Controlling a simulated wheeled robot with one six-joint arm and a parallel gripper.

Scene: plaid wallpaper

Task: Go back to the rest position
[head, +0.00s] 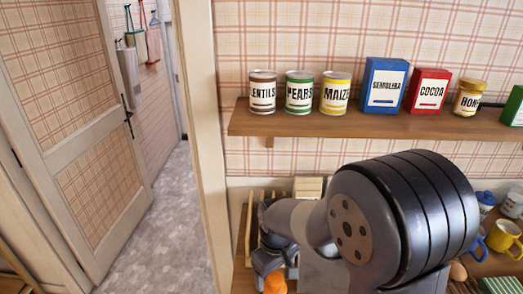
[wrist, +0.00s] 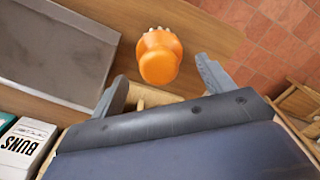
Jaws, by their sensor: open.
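My gripper (wrist: 161,84) is open in the wrist view, with its two grey fingers wide apart. An orange rounded object (wrist: 159,57) with small pale tips at its far end is on the wooden surface (wrist: 205,45), just beyond and between the fingertips. The fingers do not appear to touch it. In the head view my arm reaches down over the counter. The orange object (head: 275,284) shows at the bottom edge there, just below the gripper, whose fingers are mostly hidden.
A wooden shelf (head: 300,127) above the counter holds several tins and boxes. Mugs, including a yellow one (head: 503,237), stand at right. A grey flat panel (wrist: 62,50) and a BUNS box (wrist: 24,147) lie left in the wrist view. A door (head: 75,130) and open floor are left.

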